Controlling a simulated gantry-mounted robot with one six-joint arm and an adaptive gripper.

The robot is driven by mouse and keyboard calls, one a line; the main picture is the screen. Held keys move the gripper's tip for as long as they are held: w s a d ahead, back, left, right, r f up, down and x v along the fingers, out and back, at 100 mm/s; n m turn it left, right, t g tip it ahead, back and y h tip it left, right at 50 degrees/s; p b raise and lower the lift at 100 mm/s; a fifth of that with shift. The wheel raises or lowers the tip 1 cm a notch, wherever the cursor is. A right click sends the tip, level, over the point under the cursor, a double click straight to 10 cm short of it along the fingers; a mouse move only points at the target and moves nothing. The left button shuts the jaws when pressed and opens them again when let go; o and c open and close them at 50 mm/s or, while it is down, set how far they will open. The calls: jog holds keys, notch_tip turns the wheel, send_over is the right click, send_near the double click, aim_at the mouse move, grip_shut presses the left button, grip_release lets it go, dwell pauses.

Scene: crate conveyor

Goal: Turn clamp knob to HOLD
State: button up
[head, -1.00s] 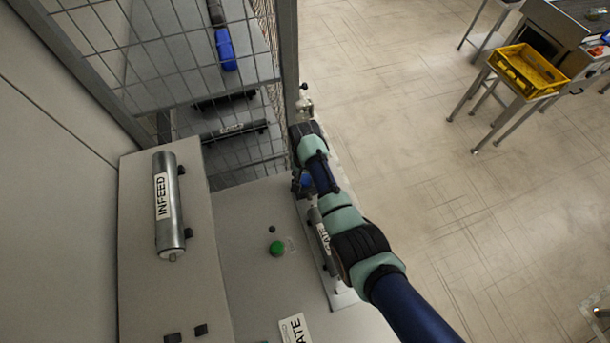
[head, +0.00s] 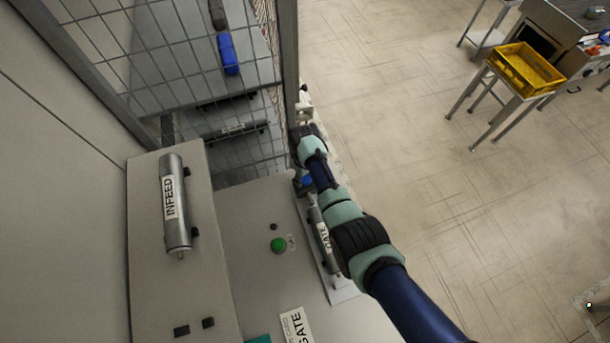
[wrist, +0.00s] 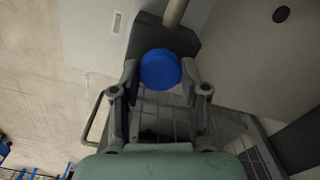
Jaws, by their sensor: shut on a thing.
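A round blue knob (wrist: 160,69) shows in the wrist view, on a dark grey mount below a metal tube. My gripper (wrist: 160,80) has one finger on each side of the knob and is shut on it. In the head view only a bit of blue (head: 307,181) shows beside my arm, near the cylinder labelled GATE (head: 324,236). My arm hides most of this spot. No HOLD mark or knob pointer can be read.
A cylinder labelled INFEED (head: 175,204) is on the left panel. A green button (head: 278,245) is on the middle panel. A mesh fence (head: 200,60) stands behind, with a blue object (head: 228,54) beyond it. A yellow crate (head: 527,68) sits on a stand at the right, across open floor.

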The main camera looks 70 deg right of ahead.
aim_at(305, 178)
jog(key=shift+n, duration=2.2)
jog(key=shift+p, duration=0.3)
jog(key=o, duration=1.1)
jog(key=shift+o, duration=0.2)
notch_tip(305, 178, up, 12)
